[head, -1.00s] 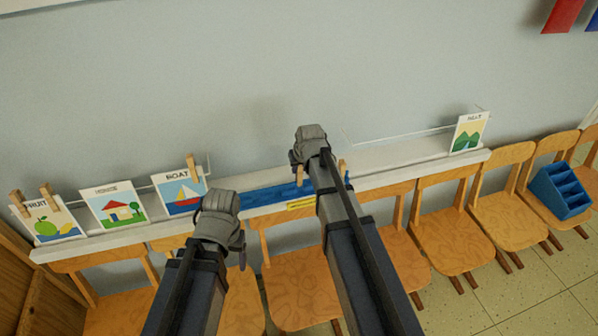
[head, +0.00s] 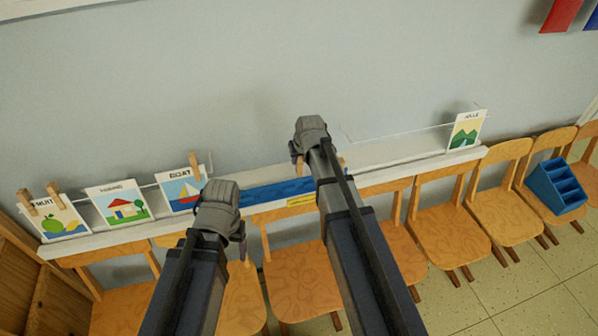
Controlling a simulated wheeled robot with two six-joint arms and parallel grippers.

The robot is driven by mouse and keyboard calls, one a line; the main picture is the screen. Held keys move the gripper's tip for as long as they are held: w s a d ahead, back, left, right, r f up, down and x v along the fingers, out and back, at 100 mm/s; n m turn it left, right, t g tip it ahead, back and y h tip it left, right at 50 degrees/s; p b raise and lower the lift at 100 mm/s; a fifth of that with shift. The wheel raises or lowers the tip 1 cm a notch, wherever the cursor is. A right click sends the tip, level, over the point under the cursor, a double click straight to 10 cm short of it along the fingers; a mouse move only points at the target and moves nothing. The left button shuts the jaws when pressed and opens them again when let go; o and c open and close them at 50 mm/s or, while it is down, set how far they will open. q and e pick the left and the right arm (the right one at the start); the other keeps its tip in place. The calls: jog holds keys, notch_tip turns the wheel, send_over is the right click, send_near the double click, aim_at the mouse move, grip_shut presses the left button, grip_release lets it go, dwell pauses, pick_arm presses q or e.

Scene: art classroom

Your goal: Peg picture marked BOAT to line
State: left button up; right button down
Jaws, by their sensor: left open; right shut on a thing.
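The BOAT picture (head: 181,192), a card with a sailboat, stands at the left part of the white ledge by the thin line. One wooden peg (head: 195,165) is at its top right corner. My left gripper (head: 218,205) is open just right of and in front of the card, covering its lower right corner. My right gripper (head: 310,140) is shut on a wooden peg (head: 299,167), above the ledge near the right end of the blue tray (head: 265,194). The fingertips of both grippers are mostly hidden behind their own bodies.
The FRUIT picture (head: 58,222) has two pegs at its top. A house picture (head: 120,206) stands beside it, and a hills picture (head: 465,132) is at the far right of the ledge (head: 400,157). Wooden chairs (head: 447,225) line the front; one holds a blue caddy (head: 557,187).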

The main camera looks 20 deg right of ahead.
jog(key=shift+s+d+r+p, duration=0.1)
jog(key=shift+s+r+p, duration=0.15)
jog(key=shift+s, duration=1)
jog(key=shift+s+r+p, duration=0.25)
jog(key=shift+s, duration=1)
